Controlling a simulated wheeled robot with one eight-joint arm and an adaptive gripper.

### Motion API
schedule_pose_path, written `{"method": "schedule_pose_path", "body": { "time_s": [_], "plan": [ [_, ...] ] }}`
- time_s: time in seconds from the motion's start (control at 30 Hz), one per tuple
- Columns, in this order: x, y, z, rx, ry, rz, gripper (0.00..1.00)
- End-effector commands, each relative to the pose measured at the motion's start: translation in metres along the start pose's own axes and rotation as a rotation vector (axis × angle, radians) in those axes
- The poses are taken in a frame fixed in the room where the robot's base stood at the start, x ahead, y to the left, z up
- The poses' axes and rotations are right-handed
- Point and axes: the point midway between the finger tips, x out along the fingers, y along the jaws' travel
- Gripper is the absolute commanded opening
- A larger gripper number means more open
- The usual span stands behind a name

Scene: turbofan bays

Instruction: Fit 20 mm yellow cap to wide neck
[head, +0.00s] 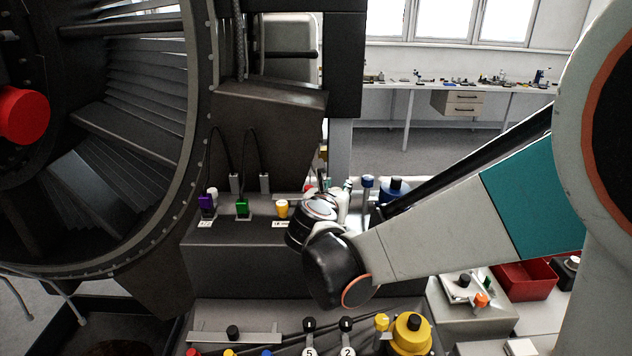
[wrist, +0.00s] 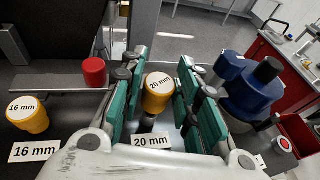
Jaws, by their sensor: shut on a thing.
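The 20 mm yellow cap (wrist: 158,94), marked "20 mm" on its top, sits between the green-padded fingers of my gripper (wrist: 162,80) in the wrist view. My gripper is shut on it. A short dark stem (wrist: 148,123) shows just below the cap; I cannot tell whether the cap rests on it. A "20 mm" label (wrist: 152,141) lies on the dark surface in front. In the head view my gripper (head: 333,188) is mostly hidden behind my wrist, and the held cap is hidden. I cannot pick out the wide neck for certain.
A 16 mm yellow cap (wrist: 27,114) stands left of my gripper, also seen in the head view (head: 282,208). A red cap (wrist: 94,71) stands behind it on a grey strip. A large blue capped part (wrist: 245,85) stands close right. The big engine ring (head: 200,130) is at left.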

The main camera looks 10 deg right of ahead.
Motion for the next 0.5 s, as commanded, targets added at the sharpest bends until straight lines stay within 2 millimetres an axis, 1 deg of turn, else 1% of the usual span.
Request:
{"method": "schedule_pose_path", "body": {
  "time_s": [0.23,0.5],
  "plan": [
    [0.0003,0.0000,-0.0009,0.000,0.000,0.000,0.20],
    [0.0021,0.0000,-0.0068,0.000,0.000,0.000,0.20]
  ]
}}
